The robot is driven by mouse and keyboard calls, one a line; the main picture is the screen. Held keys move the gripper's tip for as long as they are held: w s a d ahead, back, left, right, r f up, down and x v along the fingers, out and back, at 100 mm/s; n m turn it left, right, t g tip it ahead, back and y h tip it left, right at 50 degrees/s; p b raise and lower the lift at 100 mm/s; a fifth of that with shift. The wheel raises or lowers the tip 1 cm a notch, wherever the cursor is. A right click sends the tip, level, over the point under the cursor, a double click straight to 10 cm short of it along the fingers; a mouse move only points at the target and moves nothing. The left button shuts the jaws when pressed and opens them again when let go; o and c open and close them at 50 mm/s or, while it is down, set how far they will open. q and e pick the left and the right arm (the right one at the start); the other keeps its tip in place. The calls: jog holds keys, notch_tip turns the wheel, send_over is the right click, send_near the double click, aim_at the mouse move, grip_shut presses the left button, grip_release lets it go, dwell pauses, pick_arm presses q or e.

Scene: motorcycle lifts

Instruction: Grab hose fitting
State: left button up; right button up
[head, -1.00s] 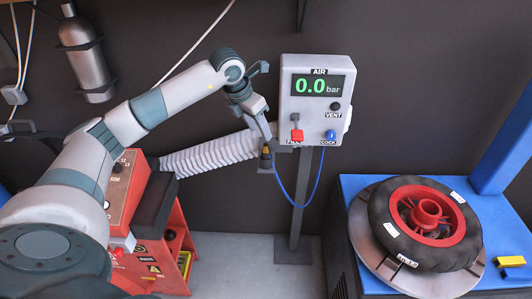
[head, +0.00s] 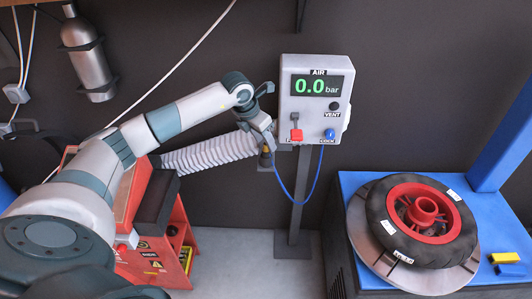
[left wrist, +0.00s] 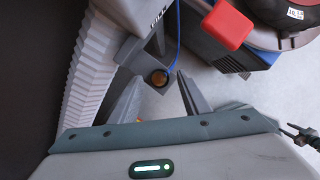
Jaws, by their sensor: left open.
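The hose fitting (head: 265,159) is a small dark piece with a brass-coloured part, sitting in a grey holder beside the air panel's post. A thin blue hose (head: 303,197) loops from it up to the panel.
The grey air panel (head: 317,68) reads 0.0 bar and stands close to the right of the gripper. A ribbed white duct (head: 208,153) runs behind. A red machine (head: 165,230) stands below left. A tyre (head: 425,257) lies on the blue-framed stand at right.

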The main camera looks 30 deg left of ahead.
aim_at(265, 145)
pick_arm(q)
jog(key=p+x, duration=0.1)
jog(key=x, duration=0.2)
jog(key=shift+s+a+p, duration=0.15)
jog(key=shift+p, duration=0.15)
jog(key=shift+w+f, duration=0.25)
jog(key=shift+f, duration=0.35)
grip_shut()
